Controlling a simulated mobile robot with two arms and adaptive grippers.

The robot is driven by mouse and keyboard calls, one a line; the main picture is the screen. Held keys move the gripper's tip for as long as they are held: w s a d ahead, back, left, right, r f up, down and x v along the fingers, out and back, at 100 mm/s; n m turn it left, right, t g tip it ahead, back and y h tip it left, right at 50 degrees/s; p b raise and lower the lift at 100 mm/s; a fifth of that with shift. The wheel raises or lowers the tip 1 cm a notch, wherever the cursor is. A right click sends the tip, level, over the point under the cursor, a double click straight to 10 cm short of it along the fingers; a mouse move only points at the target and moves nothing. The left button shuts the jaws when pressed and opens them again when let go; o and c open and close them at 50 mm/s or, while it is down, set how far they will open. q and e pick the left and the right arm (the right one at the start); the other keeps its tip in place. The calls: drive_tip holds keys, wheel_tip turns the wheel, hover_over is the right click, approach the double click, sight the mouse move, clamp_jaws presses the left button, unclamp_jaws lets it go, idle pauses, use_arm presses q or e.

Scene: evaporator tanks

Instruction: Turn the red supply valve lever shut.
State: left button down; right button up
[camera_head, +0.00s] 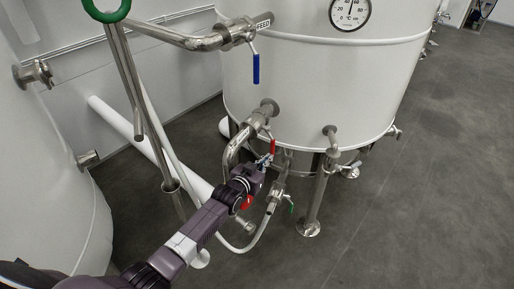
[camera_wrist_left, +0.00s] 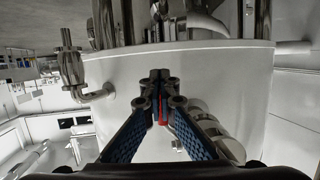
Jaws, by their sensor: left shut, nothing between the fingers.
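The red lever (camera_head: 273,147) hangs down from a valve on the steel pipe (camera_head: 259,117) at the lower side of the white tank (camera_head: 320,80). In the wrist view a strip of the red lever (camera_wrist_left: 163,110) shows at the gripper's fingertips, partly hidden by them. My left gripper (camera_head: 265,161) reaches in from the lower left, and its tip is right beside the lever's lower end; I cannot tell whether they touch. In the wrist view the fingers (camera_wrist_left: 161,84) come together at their tips, with nothing held. My right gripper is not in view.
A blue lever (camera_head: 256,68) hangs from the feed pipe above. Another red piece (camera_head: 247,202) shows beside my wrist. A small green handle (camera_head: 291,208) sits on a low valve.

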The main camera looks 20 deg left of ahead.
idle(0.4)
use_arm(q)
drive_tip(key=v, duration=1.2)
